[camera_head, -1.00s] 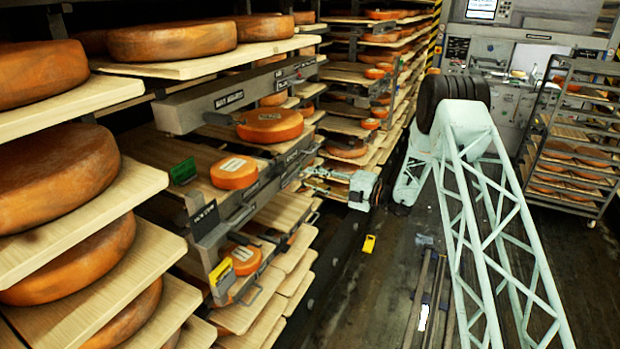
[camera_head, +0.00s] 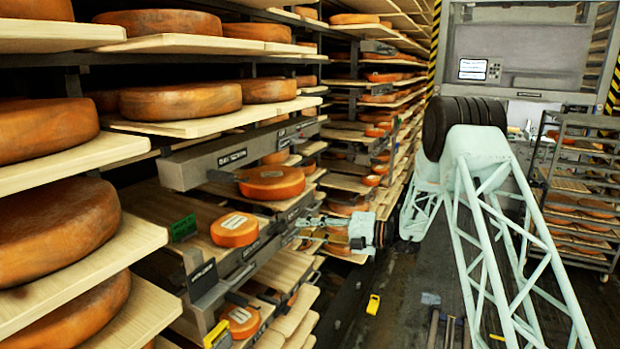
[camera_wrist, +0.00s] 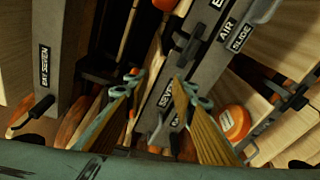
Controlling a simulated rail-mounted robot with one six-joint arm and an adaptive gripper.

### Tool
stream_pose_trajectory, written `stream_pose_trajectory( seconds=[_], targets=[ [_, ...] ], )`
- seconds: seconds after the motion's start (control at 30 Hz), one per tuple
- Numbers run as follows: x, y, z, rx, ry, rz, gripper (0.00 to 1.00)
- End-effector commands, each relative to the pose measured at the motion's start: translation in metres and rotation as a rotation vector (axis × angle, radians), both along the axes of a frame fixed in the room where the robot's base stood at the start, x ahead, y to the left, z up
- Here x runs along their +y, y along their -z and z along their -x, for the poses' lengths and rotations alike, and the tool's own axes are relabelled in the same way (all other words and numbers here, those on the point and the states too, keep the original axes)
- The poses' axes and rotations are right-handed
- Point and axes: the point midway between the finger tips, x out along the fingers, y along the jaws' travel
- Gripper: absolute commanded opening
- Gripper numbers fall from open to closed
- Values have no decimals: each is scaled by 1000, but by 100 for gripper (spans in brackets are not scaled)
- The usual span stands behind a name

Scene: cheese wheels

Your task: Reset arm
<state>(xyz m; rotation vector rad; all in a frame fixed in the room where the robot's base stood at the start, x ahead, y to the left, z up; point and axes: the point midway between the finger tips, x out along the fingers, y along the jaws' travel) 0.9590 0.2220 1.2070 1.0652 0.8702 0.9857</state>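My gripper (camera_head: 306,230) is beside the left shelf rack in the head view, at the end of my arm, with its fingers pointing left towards the shelf fronts. In the wrist view my gripper (camera_wrist: 160,86) shows two fingers spread apart with nothing between them. It is open and empty. A small orange cheese wheel (camera_head: 234,229) with a white label lies on a pulled-out board to the left of the fingers. An orange wheel with a white label (camera_wrist: 234,122) shows right of the fingers in the wrist view. My arm's middle links are partly hidden.
Grey labelled slide units (camera_head: 240,152) jut from the rack near my gripper. Large cheese wheels (camera_head: 181,101) fill the left shelves. A wheeled rack (camera_head: 585,190) stands at right before a grey machine (camera_head: 515,60). A yellow object (camera_head: 373,304) lies on the dark aisle floor.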

Motion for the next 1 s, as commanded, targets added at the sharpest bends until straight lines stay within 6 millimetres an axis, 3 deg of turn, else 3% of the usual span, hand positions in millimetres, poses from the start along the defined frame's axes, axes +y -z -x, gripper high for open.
stream_pose_trajectory(
  seconds=[0.5, 1.0],
  targets=[
    [18, -57, 78, -256, -178, 203, 24],
    [23, -97, 162, -512, -363, 386, 24]
  ],
)
